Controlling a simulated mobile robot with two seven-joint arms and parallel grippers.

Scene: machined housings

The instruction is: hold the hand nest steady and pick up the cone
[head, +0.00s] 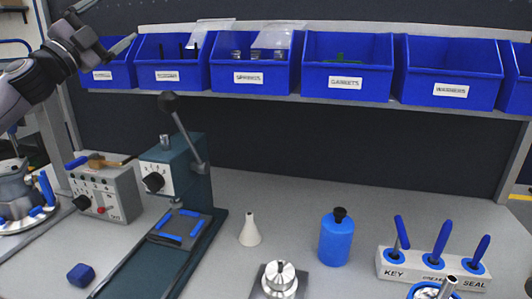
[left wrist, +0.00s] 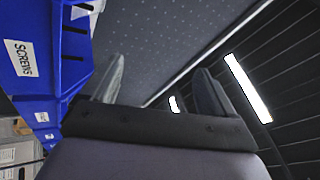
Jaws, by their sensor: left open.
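The white cone (head: 250,232) stands upright on the grey bench, narrow end up, near the middle of the head view. Just in front of it, a grey plate with a round metal part (head: 279,277) is cut off by the bottom edge; I cannot tell for certain if this is the hand nest. My left gripper (head: 108,26) is raised at the upper left, by the blue bins, far from the cone. It is open and empty; its spread fingers also show in the left wrist view (left wrist: 158,85). My right gripper is not in view.
A lever press (head: 186,165) with blue pads stands left of the cone, beside a control box (head: 105,190). A blue bottle (head: 336,238) and a block of blue-handled tools (head: 430,270) stand right. Blue bins (head: 346,66) line the shelf above. Bench behind the cone is clear.

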